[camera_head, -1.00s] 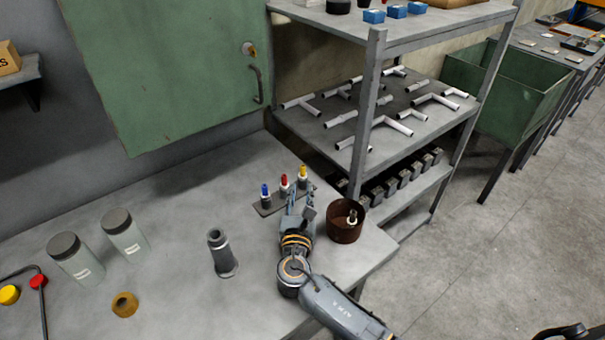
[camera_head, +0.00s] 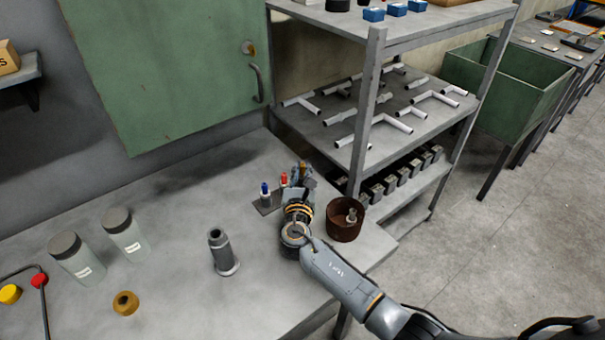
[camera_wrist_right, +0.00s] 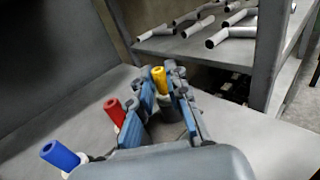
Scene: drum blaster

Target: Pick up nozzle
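Three nozzles with coloured tips stand upright in a row on a small dark holder plate (camera_head: 267,207) on the table. The blue nozzle (camera_head: 265,191) and red nozzle (camera_head: 284,180) show beside my right gripper (camera_head: 302,171). The yellow nozzle (camera_wrist_right: 159,80) is at the right end of the row, mostly hidden by the gripper in the head view. In the right wrist view, my right gripper's fingers (camera_wrist_right: 164,98) stand apart on either side of the yellow nozzle; firm contact cannot be made out. The red nozzle (camera_wrist_right: 114,110) is just left of the fingers. My left gripper is not in view.
A brown pot (camera_head: 345,232) with a small pale part inside stands right of my wrist. A grey cylinder (camera_head: 221,252), two jars (camera_head: 75,262) and a tan ring (camera_head: 125,304) stand left. A shelf rack (camera_head: 361,150) with white pipes rises just behind the gripper.

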